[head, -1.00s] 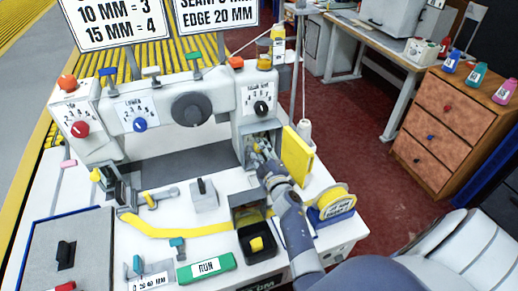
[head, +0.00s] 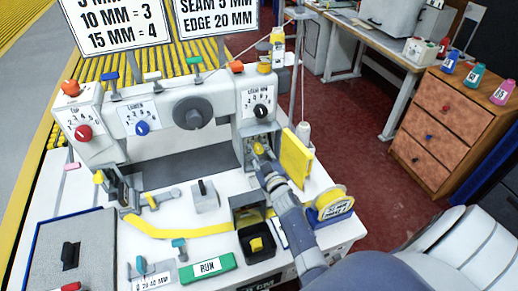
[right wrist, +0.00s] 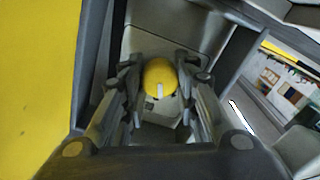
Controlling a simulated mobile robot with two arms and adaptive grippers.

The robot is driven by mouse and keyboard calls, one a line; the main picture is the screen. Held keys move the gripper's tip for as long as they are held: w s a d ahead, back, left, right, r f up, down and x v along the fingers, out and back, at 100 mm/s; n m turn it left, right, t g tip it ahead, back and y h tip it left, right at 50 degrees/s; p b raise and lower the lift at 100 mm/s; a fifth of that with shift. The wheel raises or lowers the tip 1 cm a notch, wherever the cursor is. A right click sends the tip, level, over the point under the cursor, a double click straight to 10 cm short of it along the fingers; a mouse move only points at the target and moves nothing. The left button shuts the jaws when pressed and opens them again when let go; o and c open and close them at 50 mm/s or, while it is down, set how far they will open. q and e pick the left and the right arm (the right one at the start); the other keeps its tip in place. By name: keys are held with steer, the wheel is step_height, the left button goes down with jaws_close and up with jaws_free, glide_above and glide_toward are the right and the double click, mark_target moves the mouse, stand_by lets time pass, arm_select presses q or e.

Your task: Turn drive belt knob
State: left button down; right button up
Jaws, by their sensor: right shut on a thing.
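A round yellow knob (head: 258,148) sits in the open compartment at the right end of the white machine. It also shows in the right wrist view (right wrist: 160,77), with a pale mark on its face pointing down in the picture. My right gripper (head: 261,157) reaches into the compartment from the front. In the right wrist view its two fingers (right wrist: 160,84) stand on either side of the yellow knob and are shut on it. The fingers' far contact points are partly hidden. My left gripper is in neither view.
A yellow door (head: 296,158) stands open just right of my right gripper. A yellow tape roll (head: 334,203) and a black bin (head: 257,243) are near my forearm. Dials line the machine's front. A wooden drawer cabinet (head: 453,125) stands at the right.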

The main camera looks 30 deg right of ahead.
steer(key=shift+m, duration=0.5)
steer(key=shift+f, duration=0.1)
steer(key=o, duration=1.1)
steer(key=shift+c, duration=0.2)
